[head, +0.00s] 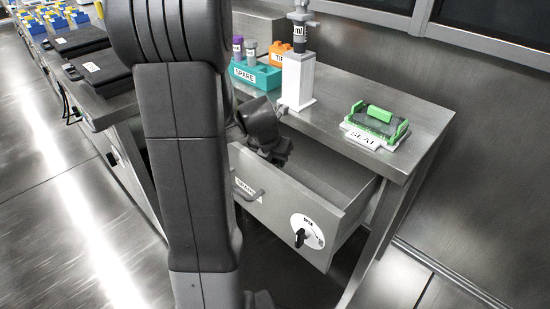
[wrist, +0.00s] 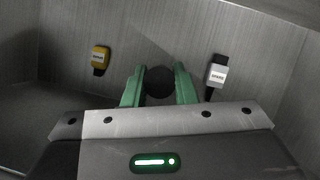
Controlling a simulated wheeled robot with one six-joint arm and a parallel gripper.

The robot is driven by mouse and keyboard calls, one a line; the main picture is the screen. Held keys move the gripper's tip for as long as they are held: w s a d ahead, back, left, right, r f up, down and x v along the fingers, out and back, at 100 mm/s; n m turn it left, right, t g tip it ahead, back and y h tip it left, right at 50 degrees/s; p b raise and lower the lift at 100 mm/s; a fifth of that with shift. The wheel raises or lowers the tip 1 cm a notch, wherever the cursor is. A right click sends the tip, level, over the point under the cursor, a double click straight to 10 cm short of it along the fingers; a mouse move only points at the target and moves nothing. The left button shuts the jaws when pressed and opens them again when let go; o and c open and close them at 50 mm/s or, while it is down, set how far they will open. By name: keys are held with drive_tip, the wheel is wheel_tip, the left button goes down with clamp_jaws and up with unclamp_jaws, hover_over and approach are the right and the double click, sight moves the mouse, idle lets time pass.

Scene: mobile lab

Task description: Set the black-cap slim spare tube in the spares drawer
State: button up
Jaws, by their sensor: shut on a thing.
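The spares drawer (head: 275,208) is pulled open under the bench, with a label, a handle and a round dial on its front. My gripper (wrist: 159,88) is inside or just over the drawer, and the wrist view looks down into it. Its green fingers are shut on a dark round end, the black-cap slim spare tube (wrist: 159,80), seen end-on. The tube's body is hidden, so I cannot tell whether it touches the drawer floor. In the head view my wrist hides the fingers and the tube.
In the drawer lie a yellow labelled item (wrist: 100,57) at left and a black item with a white label (wrist: 216,75) at right. On the bench stand a teal spare rack (head: 257,76) with tubes, an orange box (head: 281,54), a white stand (head: 298,82) and a green sealer (head: 379,122).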

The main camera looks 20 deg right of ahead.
drive_tip(key=shift+f, duration=0.3)
drive_tip(key=o, duration=1)
drive_tip(key=shift+c, duration=0.2)
drive_tip(key=shift+r, duration=0.4)
drive_tip(key=p+v, duration=0.4)
drive_tip(key=v, duration=0.8)
drive_tip(key=shift+r+p, duration=0.3)
drive_tip(key=shift+p, duration=0.1)
drive_tip(key=shift+d, duration=0.1)
